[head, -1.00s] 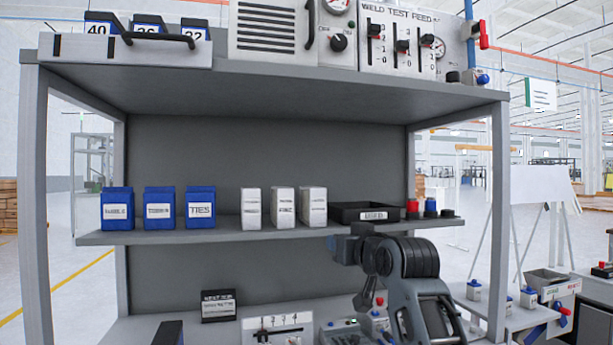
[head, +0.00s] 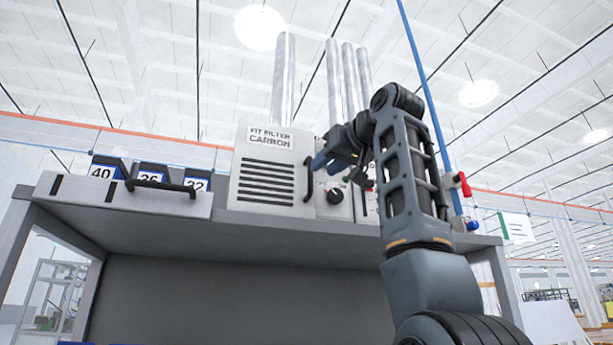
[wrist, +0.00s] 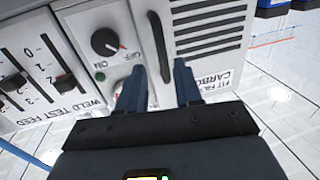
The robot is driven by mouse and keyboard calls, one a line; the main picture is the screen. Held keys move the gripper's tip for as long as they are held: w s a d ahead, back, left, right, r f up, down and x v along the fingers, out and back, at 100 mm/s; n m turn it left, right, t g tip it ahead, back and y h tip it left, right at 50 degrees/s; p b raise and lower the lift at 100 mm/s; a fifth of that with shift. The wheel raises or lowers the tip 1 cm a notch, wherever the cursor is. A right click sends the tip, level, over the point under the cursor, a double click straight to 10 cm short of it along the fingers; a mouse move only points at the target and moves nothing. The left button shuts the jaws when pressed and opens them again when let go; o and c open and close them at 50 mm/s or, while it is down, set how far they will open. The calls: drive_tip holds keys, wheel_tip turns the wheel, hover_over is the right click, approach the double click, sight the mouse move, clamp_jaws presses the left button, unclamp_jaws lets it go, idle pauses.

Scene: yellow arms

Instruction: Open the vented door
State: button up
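The vented door (head: 268,178) is a pale panel with dark horizontal slots and a "FIT FILTER CARBON" label. It looks shut in the head view. Its black vertical bar handle (head: 309,180) is on its right edge. In the wrist view the slotted door (wrist: 208,32) and the handle (wrist: 160,45) appear upside down. My gripper (wrist: 159,76) is open, with its two blue fingers apart and the handle's end showing between them in the picture. I cannot tell whether they touch it. In the head view my gripper (head: 326,158) is close to the handle's upper right.
A black knob (head: 335,195) sits right of the handle, beside a slider panel (wrist: 38,70). A drawer-like box (head: 130,195) with numbered blue bins stands left on the shelf (head: 240,222). Metal pipes (head: 284,80) rise behind. A red-handled valve (head: 462,184) is at right.

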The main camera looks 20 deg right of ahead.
sight(310, 188)
drive_tip(key=shift+w+a+r+p, duration=0.25)
drive_tip(key=shift+w+p, duration=0.3)
drive_tip(key=shift+w, duration=0.65)
drive_tip(key=shift+w+a+r+p, duration=0.1)
drive_tip(key=shift+w+a+p, duration=0.3)
drive_tip(key=shift+w, duration=0.8)
drive_tip(key=shift+w+a+r+p, duration=0.2)
drive_tip(key=shift+w+p, duration=0.45)
drive_tip(key=shift+w, duration=0.55)
drive_tip(key=shift+c, duration=0.3)
clamp_jaws()
